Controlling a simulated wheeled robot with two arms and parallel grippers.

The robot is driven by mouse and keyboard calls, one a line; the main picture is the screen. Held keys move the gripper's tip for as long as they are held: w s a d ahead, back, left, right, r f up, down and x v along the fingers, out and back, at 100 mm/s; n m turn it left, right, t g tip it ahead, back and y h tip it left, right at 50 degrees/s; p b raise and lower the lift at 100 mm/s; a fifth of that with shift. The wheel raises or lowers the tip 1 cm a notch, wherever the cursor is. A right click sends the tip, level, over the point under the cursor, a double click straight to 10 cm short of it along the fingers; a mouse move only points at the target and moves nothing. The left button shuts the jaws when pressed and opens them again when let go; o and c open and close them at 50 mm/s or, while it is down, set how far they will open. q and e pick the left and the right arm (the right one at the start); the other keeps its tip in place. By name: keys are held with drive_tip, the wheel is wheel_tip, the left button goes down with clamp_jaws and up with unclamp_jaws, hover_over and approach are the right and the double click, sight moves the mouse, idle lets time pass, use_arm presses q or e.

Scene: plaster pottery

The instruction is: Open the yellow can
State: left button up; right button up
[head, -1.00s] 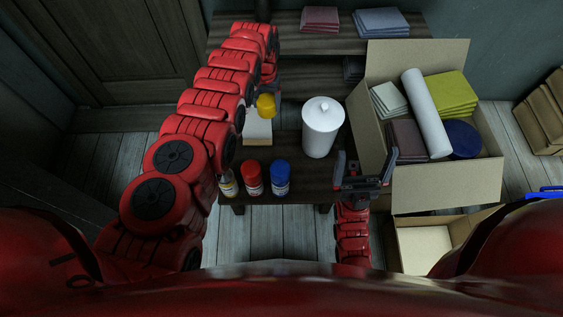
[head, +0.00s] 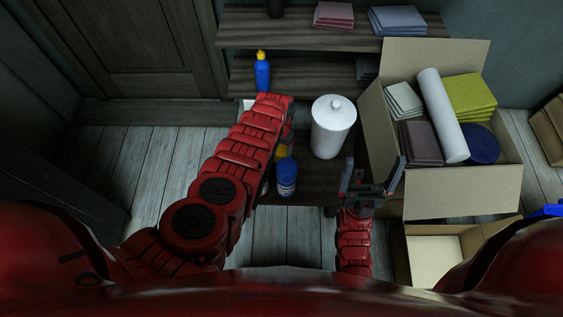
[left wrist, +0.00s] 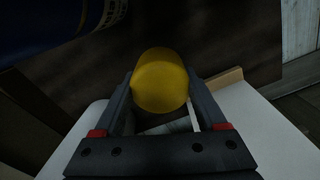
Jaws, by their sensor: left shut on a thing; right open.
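A yellow rounded cap (left wrist: 160,80) sits between the fingers of my left gripper (left wrist: 160,98) in the left wrist view, and the gripper is shut on it. In the head view a little of the yellow cap (head: 281,153) shows beside my red left arm, just behind the blue can. The arm hides most of that gripper there. The body of the yellow can cannot be made out; my left arm covers that part of the table. My right gripper (head: 374,181) is open and empty, at the table's front right, before the cardboard box.
A blue can (head: 287,178) stands close by; a blue can also shows in the left wrist view (left wrist: 55,25). A white lidded jar (head: 332,130) stands to the right. A full cardboard box (head: 465,190) is further right. A blue bottle (head: 262,75) stands on the shelf behind.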

sight(280, 147)
use_arm(q)
wheel_tip(280, 147, down, 6)
drive_tip(key=b, duration=0.4)
drive_tip(key=shift+r, duration=0.35)
drive_tip(key=shift+f, duration=0.15)
drive_tip(key=o, duration=1.5)
wheel_tip(280, 147, up, 11)
drive_tip(key=p, duration=0.9)
drive_tip(key=shift+w+p, duration=0.1)
drive_tip(key=shift+p, duration=0.25)
drive_tip(key=shift+r+p, duration=0.35)
drive_tip(key=shift+r, duration=0.35)
